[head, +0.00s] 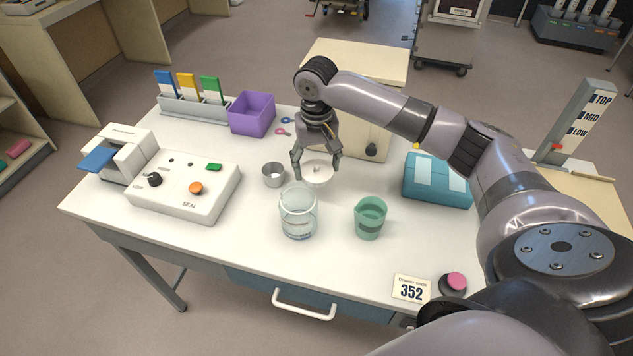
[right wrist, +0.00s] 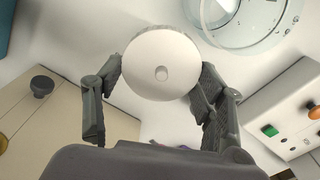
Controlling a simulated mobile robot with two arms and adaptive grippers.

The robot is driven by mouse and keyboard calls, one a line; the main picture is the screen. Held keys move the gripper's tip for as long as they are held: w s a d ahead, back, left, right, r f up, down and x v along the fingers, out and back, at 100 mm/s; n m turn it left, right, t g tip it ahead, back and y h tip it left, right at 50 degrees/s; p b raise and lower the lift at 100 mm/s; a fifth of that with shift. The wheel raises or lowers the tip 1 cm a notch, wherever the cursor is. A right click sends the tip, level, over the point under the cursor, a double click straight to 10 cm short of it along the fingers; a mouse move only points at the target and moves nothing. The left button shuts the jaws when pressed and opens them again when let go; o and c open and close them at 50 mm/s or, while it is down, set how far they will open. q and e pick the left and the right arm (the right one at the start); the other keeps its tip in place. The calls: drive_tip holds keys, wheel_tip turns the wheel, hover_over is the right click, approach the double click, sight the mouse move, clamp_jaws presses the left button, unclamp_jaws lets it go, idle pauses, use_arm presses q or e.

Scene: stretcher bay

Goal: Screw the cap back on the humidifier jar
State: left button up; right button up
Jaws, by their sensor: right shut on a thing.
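The humidifier jar (head: 298,213) is clear and stands upright on the table, with an open top in the head view. Part of it shows at the top of the right wrist view (right wrist: 245,18). My left gripper is not in view.
A green cup (head: 370,218) stands right of the jar, and a small metal cup (head: 273,174) stands left of the gripper. The sealer box (head: 185,187) is at left, a teal box (head: 437,180) at right. A purple bin (head: 251,114) and a cream box (head: 362,135) stand behind.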

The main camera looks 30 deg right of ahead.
sight(316, 168)
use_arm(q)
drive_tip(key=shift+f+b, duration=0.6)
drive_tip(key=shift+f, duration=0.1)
use_arm(e)
wheel_tip(316, 168, up, 11)
drive_tip(key=shift+f, duration=0.1)
